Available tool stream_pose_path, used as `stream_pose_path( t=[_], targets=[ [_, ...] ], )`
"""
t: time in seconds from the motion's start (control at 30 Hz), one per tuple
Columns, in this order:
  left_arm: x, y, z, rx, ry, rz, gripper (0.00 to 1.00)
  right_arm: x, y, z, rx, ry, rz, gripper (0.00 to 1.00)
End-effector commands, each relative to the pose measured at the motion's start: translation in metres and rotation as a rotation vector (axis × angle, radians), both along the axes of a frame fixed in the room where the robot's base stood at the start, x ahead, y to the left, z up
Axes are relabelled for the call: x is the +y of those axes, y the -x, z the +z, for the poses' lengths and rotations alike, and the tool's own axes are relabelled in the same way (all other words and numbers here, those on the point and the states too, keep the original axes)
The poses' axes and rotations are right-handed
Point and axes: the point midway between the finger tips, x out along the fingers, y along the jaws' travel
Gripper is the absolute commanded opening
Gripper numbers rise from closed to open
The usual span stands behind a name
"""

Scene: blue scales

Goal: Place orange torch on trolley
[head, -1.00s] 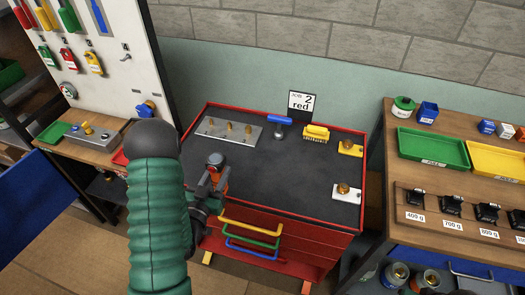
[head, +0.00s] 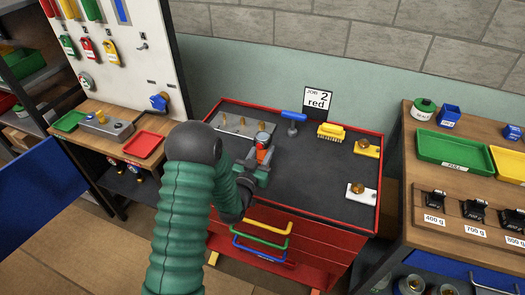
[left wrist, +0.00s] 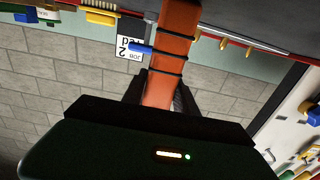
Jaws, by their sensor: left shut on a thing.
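The orange torch (head: 263,152) is held by my left gripper (head: 258,168) over the left-middle part of the trolley's dark top. In the left wrist view the torch (left wrist: 172,58) is an orange body with dark bands, gripped between two dark fingers (left wrist: 162,95). The trolley (head: 310,185) is red with a dark mat top and yellow, green and blue drawer handles. I cannot tell whether the torch touches the top. The wrist view appears upside down. My right gripper is not in view.
On the trolley stand a metal plate with brass pegs (head: 240,124), a blue-handled tool (head: 293,120), a yellow brush (head: 330,132), and yellow (head: 367,148) and white (head: 360,192) plates with brass knobs. The top's middle is clear.

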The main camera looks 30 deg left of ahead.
Motion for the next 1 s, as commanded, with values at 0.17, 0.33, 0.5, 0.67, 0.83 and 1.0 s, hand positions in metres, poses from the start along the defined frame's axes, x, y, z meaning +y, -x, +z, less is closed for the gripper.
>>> stream_pose_path(
  t=[0.17,0.33,0.5,0.67,0.83,1.0],
  targets=[
    [0.002,0.000,0.001,-0.006,-0.002,0.001,0.00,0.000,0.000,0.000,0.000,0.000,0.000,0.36],
    [0.002,0.001,0.000,-0.003,-0.002,0.001,0.51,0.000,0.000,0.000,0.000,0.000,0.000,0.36],
    [0.001,0.000,0.000,-0.003,-0.002,0.001,0.56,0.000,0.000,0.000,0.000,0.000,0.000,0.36],
    [0.001,0.001,0.000,-0.003,-0.002,0.001,0.56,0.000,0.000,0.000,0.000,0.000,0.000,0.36],
    [-0.003,0.020,-0.001,-0.001,-0.001,0.002,0.56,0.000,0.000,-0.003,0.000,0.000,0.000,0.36],
    [-0.014,0.066,-0.003,0.001,0.000,0.002,0.56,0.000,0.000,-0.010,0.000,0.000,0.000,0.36]
  ],
)
